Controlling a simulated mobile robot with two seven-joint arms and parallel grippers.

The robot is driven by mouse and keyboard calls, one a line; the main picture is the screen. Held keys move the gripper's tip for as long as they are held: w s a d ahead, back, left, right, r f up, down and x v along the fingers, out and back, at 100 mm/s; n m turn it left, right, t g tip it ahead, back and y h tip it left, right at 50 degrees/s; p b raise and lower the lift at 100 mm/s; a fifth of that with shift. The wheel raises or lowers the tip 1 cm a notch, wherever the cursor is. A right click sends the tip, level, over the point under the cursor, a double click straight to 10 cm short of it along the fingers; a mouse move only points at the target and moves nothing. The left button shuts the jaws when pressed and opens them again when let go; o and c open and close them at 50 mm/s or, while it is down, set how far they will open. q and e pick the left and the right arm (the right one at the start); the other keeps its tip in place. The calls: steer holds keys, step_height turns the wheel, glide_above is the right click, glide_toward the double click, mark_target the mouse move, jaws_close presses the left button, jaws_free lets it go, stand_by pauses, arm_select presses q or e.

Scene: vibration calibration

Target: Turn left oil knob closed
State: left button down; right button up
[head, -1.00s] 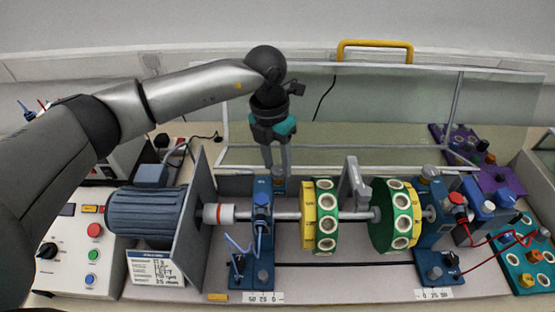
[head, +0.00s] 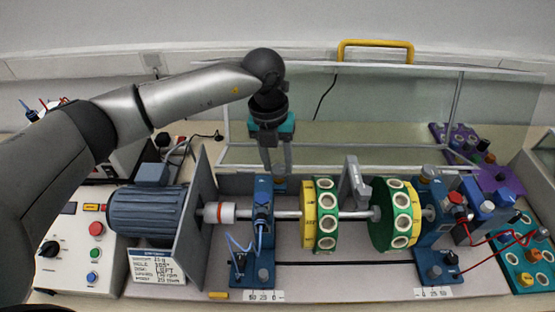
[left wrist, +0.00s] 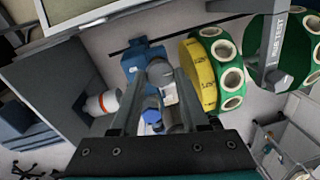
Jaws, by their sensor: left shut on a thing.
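The left oil knob (head: 279,185) is a small grey knob on top of the left blue bearing block (head: 263,210). My left gripper (head: 279,167) points down from above, with its fingers around the knob and shut on it. The fingers hide much of the knob in the head view. In the left wrist view the grey knob (left wrist: 160,71) shows between the two fingertips, above the blue block (left wrist: 141,57). My right gripper is in neither view.
The blue motor (head: 148,210) and an upright grey plate (head: 194,222) stand left of the block. Yellow-green discs (head: 326,215) sit on the shaft to the right. The clear cover (head: 370,110) stands open behind. The right bearing block (head: 430,228) has a similar grey knob (head: 429,173).

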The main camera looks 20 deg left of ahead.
arm_select(q)
steer(key=shift+c, duration=2.1)
jaws_free()
steer(key=shift+r, duration=0.1)
step_height(320, 180, up, 15)
steer(key=a, duration=0.1)
steer(key=shift+a+b, duration=0.35)
steer(key=shift+b, duration=0.1)
